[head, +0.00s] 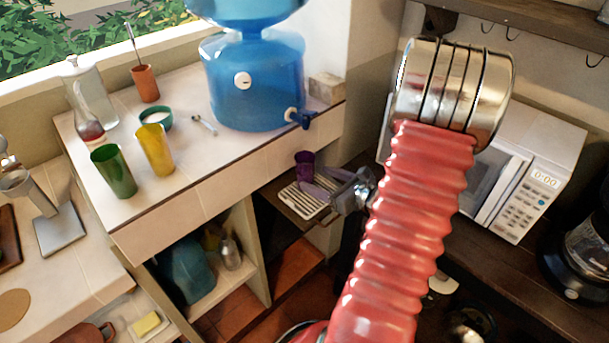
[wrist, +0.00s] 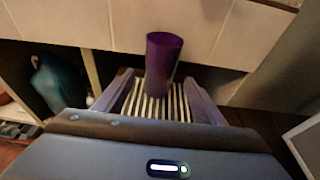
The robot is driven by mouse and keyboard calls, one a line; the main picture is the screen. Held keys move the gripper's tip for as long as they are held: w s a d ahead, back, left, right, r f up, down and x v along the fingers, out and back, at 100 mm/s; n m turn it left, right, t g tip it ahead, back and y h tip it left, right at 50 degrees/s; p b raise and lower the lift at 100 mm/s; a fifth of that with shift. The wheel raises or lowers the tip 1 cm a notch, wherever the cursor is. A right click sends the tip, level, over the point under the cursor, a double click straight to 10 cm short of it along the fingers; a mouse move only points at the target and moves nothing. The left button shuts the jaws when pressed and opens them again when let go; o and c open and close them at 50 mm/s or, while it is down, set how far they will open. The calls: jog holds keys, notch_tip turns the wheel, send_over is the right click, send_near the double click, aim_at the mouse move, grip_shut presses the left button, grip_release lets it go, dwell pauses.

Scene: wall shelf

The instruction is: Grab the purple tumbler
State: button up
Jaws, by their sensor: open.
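The purple tumbler (head: 304,165) stands upright on a small slatted rack (head: 300,202) below the tiled counter in the head view. In the wrist view the tumbler (wrist: 161,62) stands upright beyond my gripper (wrist: 158,85), roughly centred between its two fingers. My gripper (head: 322,190) is open and empty, with its fingers over the rack just in front of the tumbler in the head view. The slats of the rack (wrist: 152,106) show between the fingers in the wrist view. I cannot tell the exact gap between fingertips and tumbler.
The tiled counter (head: 215,160) rises behind the tumbler and carries a blue water dispenser (head: 255,85), a green cup (head: 113,170) and a yellow cup (head: 156,150). A white microwave (head: 530,165) stands to the right. Below left is an open shelf with a teal container (head: 185,268).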

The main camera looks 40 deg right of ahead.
aim_at(312, 176)
jog(key=shift+x, duration=2.7)
jog(key=shift+f+x, duration=0.15)
jog(key=shift+x, duration=1.15)
jog(key=shift+f+x, duration=0.1)
jog(key=shift+x, duration=1.2)
jog(key=shift+c, duration=0.4)
jog(key=c, duration=1.4)
jog(key=shift+c, duration=0.2)
jog(key=shift+r, duration=0.2)
